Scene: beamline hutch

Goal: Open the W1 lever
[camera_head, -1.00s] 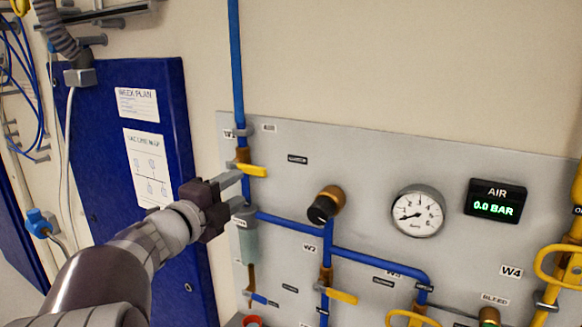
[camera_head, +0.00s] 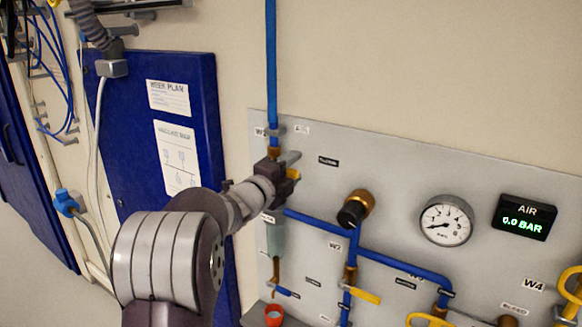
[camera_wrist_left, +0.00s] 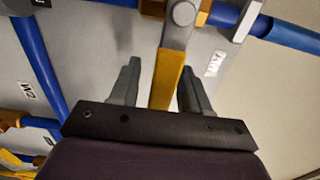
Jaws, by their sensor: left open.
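The yellow W1 lever (camera_head: 293,173) is on the valve of the blue vertical pipe at the panel's left, mostly hidden behind my left gripper (camera_head: 289,165) in the head view. In the left wrist view the yellow lever (camera_wrist_left: 168,78) lies between the two grey fingers of my left gripper (camera_wrist_left: 157,72). The fingers are spread, with a gap on each side of the lever. Whether either finger touches it I cannot tell. My right gripper is not in view.
The grey panel (camera_head: 400,175) carries a round gauge (camera_head: 446,220), an AIR display (camera_head: 524,217) reading 0.0 BAR, a black-and-brass knob (camera_head: 355,208) and the yellow W2 lever (camera_head: 365,295). A blue board (camera_head: 130,140) stands left. A red cup-like object (camera_head: 273,315) is below.

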